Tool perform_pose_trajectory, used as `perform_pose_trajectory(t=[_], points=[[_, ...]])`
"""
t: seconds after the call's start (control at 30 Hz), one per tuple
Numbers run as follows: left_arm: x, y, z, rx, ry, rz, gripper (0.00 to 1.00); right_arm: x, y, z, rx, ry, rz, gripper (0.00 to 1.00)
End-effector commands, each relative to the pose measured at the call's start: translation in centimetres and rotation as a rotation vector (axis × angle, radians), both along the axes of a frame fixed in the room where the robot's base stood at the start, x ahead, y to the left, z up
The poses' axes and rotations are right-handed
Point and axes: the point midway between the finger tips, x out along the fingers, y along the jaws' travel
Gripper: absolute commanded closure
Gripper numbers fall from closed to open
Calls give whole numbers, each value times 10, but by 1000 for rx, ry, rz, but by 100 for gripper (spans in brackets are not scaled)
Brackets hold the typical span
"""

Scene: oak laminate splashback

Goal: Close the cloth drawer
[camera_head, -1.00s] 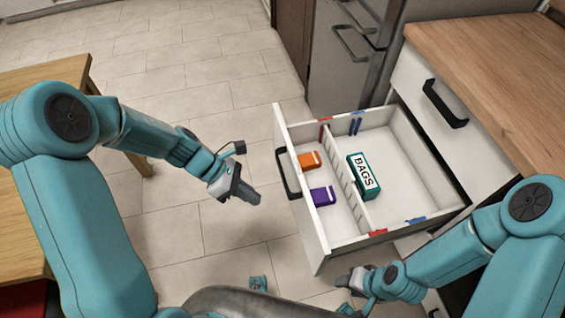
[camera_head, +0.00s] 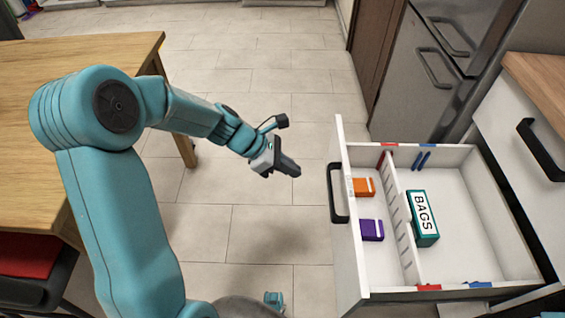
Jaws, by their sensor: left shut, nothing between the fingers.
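The white drawer (camera_head: 349,262) is pulled well out, with its black handle (camera_head: 338,192) on the front panel facing left. A slotted divider splits the inside. An orange packet (camera_head: 362,187) and a purple packet (camera_head: 370,230) lie in the front compartment. A green box marked BAGS (camera_head: 423,218) lies behind the divider. My left gripper (camera_head: 294,169) is shut and empty, in the air to the left of the drawer front, apart from the handle.
A wooden table (camera_head: 70,58) stands on the left, with a red seat (camera_head: 28,255) below it. A steel fridge (camera_head: 418,92) stands at the back right. Another closed front with a black handle (camera_head: 540,152) is at right. Tiled floor lies open between table and drawer.

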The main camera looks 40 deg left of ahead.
Motion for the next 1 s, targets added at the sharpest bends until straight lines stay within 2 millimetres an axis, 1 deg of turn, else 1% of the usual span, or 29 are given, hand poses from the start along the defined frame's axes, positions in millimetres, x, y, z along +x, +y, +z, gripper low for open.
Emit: perform_pose_trajectory(t=[0.03,0.17,0.2,0.3,0.43,0.57,1.0], points=[[5,-8,-13,-1,1,-6,100,0,0,-8,0,0,0,53],[17,-24,-31,0,2,-6,100,0,0,-17,0,0,0,53],[22,-30,-28,0,-2,-6,100,0,0,-16,0,0,0,53],[31,-42,-26,1,-2,-6,100,0,0,-17,0,0,0,53],[38,-51,-26,1,-2,-5,100,0,0,-19,0,0,0,53],[40,-55,-25,1,-1,-4,100,0,0,-19,0,0,0,53],[41,-57,-25,1,0,-4,100,0,0,-17,0,0,0,53]])
